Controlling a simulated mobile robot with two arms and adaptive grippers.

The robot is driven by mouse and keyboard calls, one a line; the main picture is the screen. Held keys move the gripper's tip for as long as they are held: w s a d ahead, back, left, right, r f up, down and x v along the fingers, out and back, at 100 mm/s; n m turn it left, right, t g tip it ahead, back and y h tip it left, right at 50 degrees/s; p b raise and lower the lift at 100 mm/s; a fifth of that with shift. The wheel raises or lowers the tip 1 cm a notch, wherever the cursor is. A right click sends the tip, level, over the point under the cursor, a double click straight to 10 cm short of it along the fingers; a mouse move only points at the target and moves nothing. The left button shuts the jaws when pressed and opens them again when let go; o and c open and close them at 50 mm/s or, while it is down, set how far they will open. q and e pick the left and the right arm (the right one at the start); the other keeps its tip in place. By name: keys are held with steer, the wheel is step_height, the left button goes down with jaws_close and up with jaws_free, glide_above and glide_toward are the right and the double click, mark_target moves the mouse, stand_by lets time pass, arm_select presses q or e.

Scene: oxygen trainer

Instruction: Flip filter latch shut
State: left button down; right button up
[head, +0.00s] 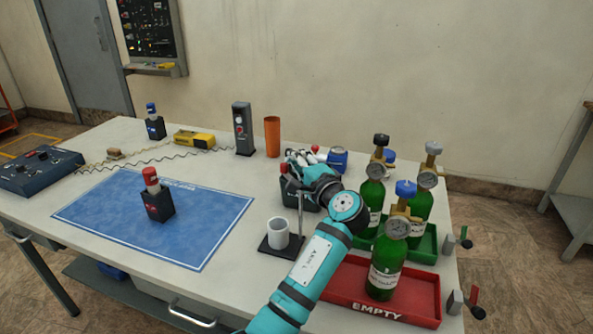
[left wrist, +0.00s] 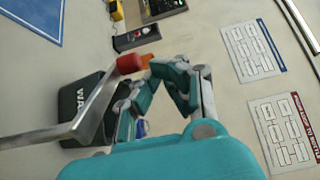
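A white cylindrical cup (head: 278,232) stands on a small black base with a thin metal post beside it, near the table's front. I cannot make out a filter latch for certain. A metal bar (left wrist: 88,122) crosses the left of the left wrist view, in front of a black box with white lettering (left wrist: 72,97). My left gripper (head: 298,163) is over the dark box (head: 301,199), behind the cup. In the left wrist view my left gripper's fingers (left wrist: 170,66) converge at the tips, apparently with nothing between them. A red knob (left wrist: 130,63) appears just left of the tips. My right gripper is not in view.
Green bottles with gauges stand right of my arm, one in the red EMPTY tray (head: 338,296), others in a green tray (head: 427,246). An orange cup (head: 272,138) and blue jar (head: 337,160) stand behind. The blue mat (head: 205,222) is mostly clear.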

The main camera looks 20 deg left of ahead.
arm_select(q)
step_height(320, 180, up, 7)
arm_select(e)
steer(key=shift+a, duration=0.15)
arm_select(q)
steer(key=shift+d, duration=0.1)
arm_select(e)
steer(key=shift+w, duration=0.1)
arm_select(q)
steer(key=s+d+f+m+t+h+b, duration=0.1)
steer(key=s+d+f+b, duration=0.5)
steer(key=d+f+b, duration=0.2)
steer(key=shift+s+f+b, duration=0.35)
steer(key=shift+f+b, duration=0.05)
steer(key=shift+f, duration=0.5)
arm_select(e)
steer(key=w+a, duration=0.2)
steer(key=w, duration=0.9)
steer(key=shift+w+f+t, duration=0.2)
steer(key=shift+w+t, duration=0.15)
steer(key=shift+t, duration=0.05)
arm_select(q)
steer(key=shift+a, duration=0.1)
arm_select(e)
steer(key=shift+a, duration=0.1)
arm_select(q)
steer(key=x, duration=1)
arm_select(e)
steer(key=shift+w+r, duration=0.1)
